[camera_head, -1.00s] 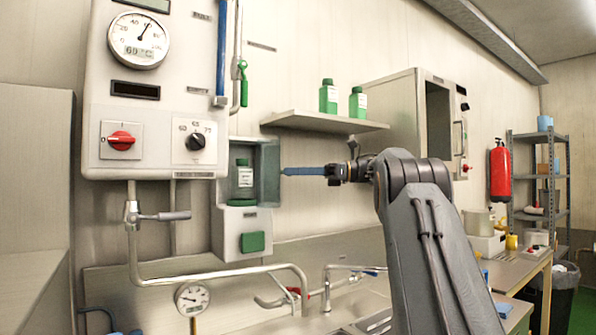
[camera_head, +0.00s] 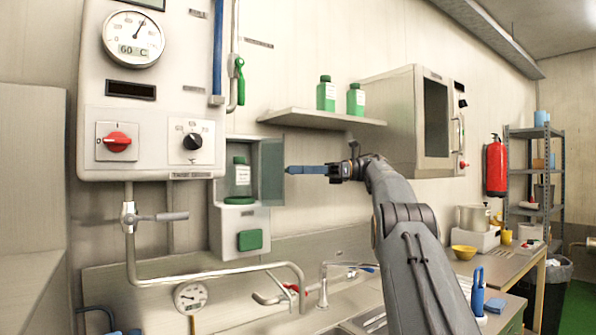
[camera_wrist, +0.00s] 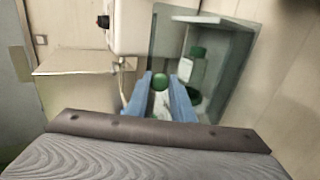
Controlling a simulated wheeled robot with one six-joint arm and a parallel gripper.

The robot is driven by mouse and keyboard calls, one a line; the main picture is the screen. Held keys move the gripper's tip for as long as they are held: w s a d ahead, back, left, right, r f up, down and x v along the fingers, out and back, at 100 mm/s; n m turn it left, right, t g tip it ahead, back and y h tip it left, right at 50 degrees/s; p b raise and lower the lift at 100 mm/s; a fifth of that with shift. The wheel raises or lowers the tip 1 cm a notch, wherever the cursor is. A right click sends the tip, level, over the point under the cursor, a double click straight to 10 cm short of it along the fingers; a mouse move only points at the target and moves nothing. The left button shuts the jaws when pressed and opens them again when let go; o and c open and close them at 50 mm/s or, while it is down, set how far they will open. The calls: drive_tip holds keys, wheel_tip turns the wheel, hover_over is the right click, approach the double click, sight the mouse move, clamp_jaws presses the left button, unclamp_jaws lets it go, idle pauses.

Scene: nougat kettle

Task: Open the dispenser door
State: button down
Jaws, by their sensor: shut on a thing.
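The dispenser (camera_head: 240,218) is a pale wall unit with a green button (camera_head: 250,240), also in the wrist view (camera_wrist: 160,82). A white-labelled green bottle (camera_head: 241,178) stands upright in its niche; the wrist view shows it too (camera_wrist: 197,68). The tinted see-through dispenser door (camera_head: 271,172) stands swung out at the niche's right side; it shows as a glassy panel in the wrist view (camera_wrist: 168,38). My gripper (camera_head: 288,170) has its blue fingers at the door's outer edge and is shut on it. The fingers (camera_wrist: 162,84) stay slightly apart; the exact contact is unclear.
A shelf (camera_head: 322,118) with two green bottles is above my gripper. A wall cabinet (camera_head: 402,120) is to the right. Pipes (camera_head: 215,277) and a sink run below.

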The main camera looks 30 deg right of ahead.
drive_tip(key=shift+r, duration=0.2)
drive_tip(key=c, duration=1.5)
unclamp_jaws()
drive_tip(key=shift+f, duration=0.1)
drive_tip(key=shift+c, duration=0.7)
clamp_jaws()
drive_tip(key=r+p, duration=0.2)
drive_tip(key=shift+s+r+p, duration=0.3)
drive_tip(key=shift+s, duration=0.1)
